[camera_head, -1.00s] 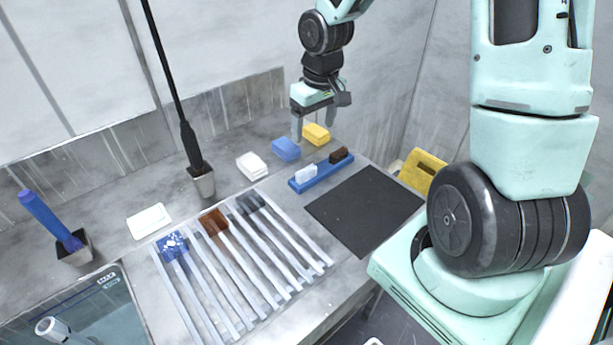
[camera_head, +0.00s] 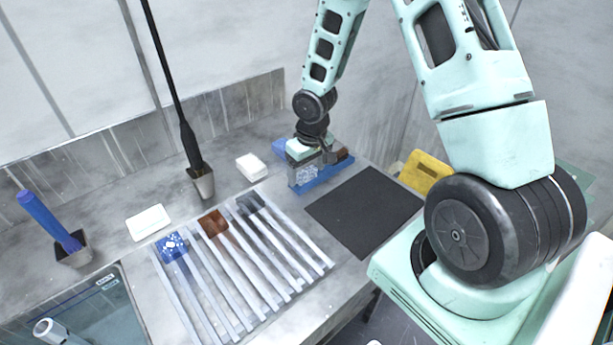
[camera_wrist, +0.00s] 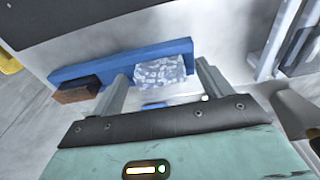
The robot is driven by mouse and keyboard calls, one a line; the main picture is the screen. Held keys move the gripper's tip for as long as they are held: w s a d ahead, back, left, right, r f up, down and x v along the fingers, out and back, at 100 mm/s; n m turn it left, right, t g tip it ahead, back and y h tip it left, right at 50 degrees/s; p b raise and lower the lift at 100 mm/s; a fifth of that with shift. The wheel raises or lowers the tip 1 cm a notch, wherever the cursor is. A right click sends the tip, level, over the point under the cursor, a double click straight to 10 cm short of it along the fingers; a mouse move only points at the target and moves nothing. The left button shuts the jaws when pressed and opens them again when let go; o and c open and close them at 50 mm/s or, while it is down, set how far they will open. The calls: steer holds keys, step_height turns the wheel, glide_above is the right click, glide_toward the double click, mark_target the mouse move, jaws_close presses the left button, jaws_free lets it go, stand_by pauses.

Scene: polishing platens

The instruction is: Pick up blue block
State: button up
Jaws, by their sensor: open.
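The blue block (camera_head: 281,147) lies on the counter at the back, partly hidden by my gripper in the head view. My gripper (camera_head: 310,168) is now low over the blue tray (camera_head: 325,178), in front of the blue block. In the wrist view, my open gripper (camera_wrist: 163,76) has one finger on each side of a pale, blue-white patterned block (camera_wrist: 160,68), which sits at one end of the blue tray (camera_wrist: 110,63). I cannot tell whether the fingers touch it. A brown block (camera_wrist: 76,90) sits at the tray's other end.
A dark mat (camera_head: 363,212) lies right of the tray. Clear rails (camera_head: 240,260) with blue, brown and dark pieces lie to the left. A white block (camera_head: 251,166) and a holder with a tall black rod (camera_head: 203,183) stand behind them. A yellow object (camera_head: 424,172) is beyond the mat.

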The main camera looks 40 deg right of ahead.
steer(key=shift+f, duration=0.2)
steer(key=c, duration=1.1)
steer(key=shift+r, duration=0.15)
